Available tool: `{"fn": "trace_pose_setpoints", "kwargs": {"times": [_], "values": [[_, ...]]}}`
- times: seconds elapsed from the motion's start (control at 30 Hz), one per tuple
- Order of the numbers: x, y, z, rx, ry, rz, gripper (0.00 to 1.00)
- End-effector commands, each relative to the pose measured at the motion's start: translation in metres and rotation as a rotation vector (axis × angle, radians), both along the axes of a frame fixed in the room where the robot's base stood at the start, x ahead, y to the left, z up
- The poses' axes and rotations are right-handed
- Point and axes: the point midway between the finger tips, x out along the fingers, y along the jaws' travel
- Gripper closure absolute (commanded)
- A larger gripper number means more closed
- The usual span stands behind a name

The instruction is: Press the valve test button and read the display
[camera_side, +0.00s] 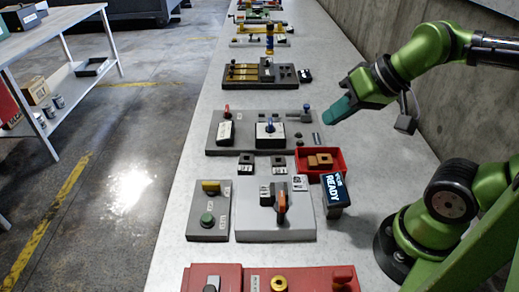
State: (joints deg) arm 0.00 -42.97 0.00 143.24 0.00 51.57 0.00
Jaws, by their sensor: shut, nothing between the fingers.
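A green round button (207,218) sits on a small grey panel left of centre, below a yellow part. Its label is too small to read, so I cannot tell if it is the valve test button. To its right, a light grey plate (256,222) carries an orange handle (281,203). A small dark display (335,190) reading "READY" stands tilted at that plate's right edge. My gripper (338,110) has teal fingers, is shut and empty, and hangs in the air at upper right, well away from the green button and above the display in the picture.
A red tray (341,160) with brown blocks lies just behind the display. A grey panel (222,146) with red and blue knobs is farther back. A red panel (255,284) is at the front. A concrete wall (385,40) bounds the right. Bare bench lies beside the tray.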

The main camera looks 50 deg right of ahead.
Motion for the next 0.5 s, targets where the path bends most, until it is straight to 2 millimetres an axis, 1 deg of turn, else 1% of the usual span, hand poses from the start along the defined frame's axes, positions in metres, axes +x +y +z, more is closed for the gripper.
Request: {"fn": "trace_pose_setpoints", "kwargs": {"times": [0.27, 0.37, 0.5], "values": [[0.0, -0.002, 0.0, 0.0, 0.002, -0.007, 1.0], [0.003, -0.006, -0.01, -0.009, 0.041, -0.027, 1.0], [0.013, -0.005, -0.034, -0.083, 0.141, -0.016, 1.0]]}}
